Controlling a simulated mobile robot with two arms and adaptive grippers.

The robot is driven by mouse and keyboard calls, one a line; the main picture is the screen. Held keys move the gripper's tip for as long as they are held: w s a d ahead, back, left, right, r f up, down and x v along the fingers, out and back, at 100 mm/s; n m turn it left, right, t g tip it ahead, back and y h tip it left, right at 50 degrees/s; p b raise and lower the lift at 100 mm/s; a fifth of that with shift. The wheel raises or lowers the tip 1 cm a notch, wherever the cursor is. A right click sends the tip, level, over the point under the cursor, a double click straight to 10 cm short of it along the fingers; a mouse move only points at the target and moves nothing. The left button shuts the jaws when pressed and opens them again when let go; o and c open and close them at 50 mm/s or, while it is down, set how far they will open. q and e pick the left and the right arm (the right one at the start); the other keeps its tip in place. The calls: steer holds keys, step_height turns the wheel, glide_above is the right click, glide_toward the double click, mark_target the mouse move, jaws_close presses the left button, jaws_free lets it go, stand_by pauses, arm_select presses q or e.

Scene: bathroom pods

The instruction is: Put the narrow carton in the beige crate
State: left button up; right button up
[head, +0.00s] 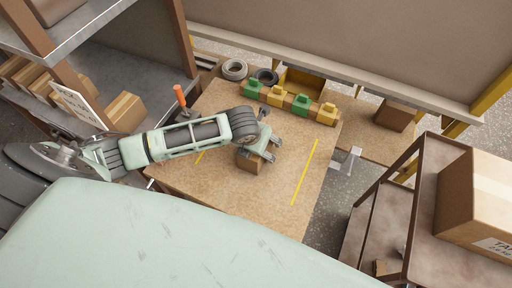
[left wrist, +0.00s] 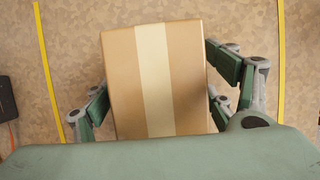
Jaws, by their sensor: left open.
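A small brown carton (head: 248,163) with a pale tape strip stands on the wooden worktable, partly hidden under my left gripper (head: 264,150). In the left wrist view the carton (left wrist: 153,85) fills the middle, between the fingers of my left gripper (left wrist: 158,85). The fingers are open, one pair on each side of the carton. The right fingers look very near its side; I cannot tell whether they touch. I see no crate that is clearly beige; a yellow-tan open bin (head: 303,82) stands at the table's back. My right gripper is not in view.
Green and yellow blocks (head: 276,96) line the table's back edge, near dark rings (head: 235,69) and an orange-handled tool (head: 180,96). Another brown box (head: 395,115) sits at the back right. A brown cart (head: 425,235) stands right. The tabletop right of the carton is clear.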

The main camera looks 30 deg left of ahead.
arm_select(q)
steer(key=shift+f, duration=0.25)
stand_by(0.3)
steer(key=shift+s, duration=0.15)
steer(key=c, duration=1.8)
